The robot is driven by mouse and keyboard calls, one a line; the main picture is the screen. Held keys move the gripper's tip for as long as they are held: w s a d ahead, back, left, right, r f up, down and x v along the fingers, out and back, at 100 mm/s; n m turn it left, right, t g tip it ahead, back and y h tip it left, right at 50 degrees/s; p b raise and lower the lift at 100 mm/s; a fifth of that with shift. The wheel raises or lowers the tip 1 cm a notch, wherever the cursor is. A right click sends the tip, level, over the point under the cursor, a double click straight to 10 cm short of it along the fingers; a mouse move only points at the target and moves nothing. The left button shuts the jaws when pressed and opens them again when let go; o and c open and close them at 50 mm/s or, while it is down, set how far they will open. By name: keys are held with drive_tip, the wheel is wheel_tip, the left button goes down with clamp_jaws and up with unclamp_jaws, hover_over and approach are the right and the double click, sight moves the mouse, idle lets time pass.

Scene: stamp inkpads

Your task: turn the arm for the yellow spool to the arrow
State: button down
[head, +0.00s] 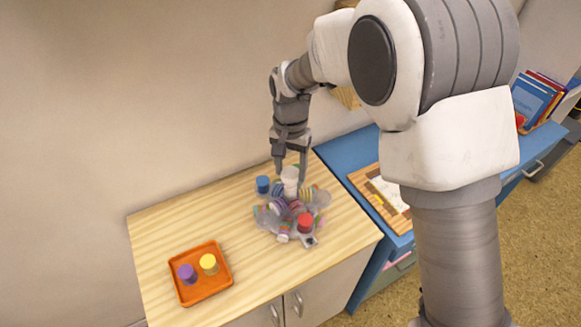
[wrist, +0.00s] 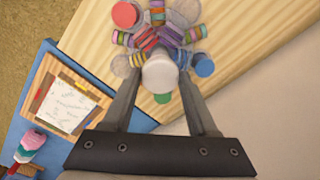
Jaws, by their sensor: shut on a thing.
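A grey stand (head: 268,221) with several arms stands on the wooden tabletop. It carries striped spools and coloured round pieces. A white round knob (head: 290,175) rises at its middle. My gripper (head: 291,173) points down with its fingers on either side of this knob and is shut on it. In the wrist view the knob (wrist: 160,73) sits between the fingertips. A yellow-striped spool (head: 307,194) is just right of the knob. A yellow cylinder (head: 209,262) stands in the orange tray. A small dark mark (head: 309,241) is on the stand's front edge; I cannot tell whether it is the arrow.
The orange tray (head: 204,291) at the front left also holds a purple cylinder (head: 187,272). A red piece (head: 305,223) and a blue one (head: 263,184) flank the stand. A blue cabinet (head: 345,150) adjoins on the right.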

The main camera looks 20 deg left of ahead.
drive_tip(key=shift+r+m+p, duration=0.1)
drive_tip(key=shift+m+p, duration=0.3)
drive_tip(key=shift+m, duration=3)
drive_tip(key=shift+m+p, duration=0.85)
drive_tip(key=shift+m, duration=2.55)
drive_tip(key=shift+c, duration=0.9)
unclamp_jaws()
wheel_tip(320, 180, up, 17)
drive_tip(key=shift+r+p, duration=0.15)
drive_tip(key=shift+p, duration=0.25)
drive_tip(key=shift+d, duration=0.1)
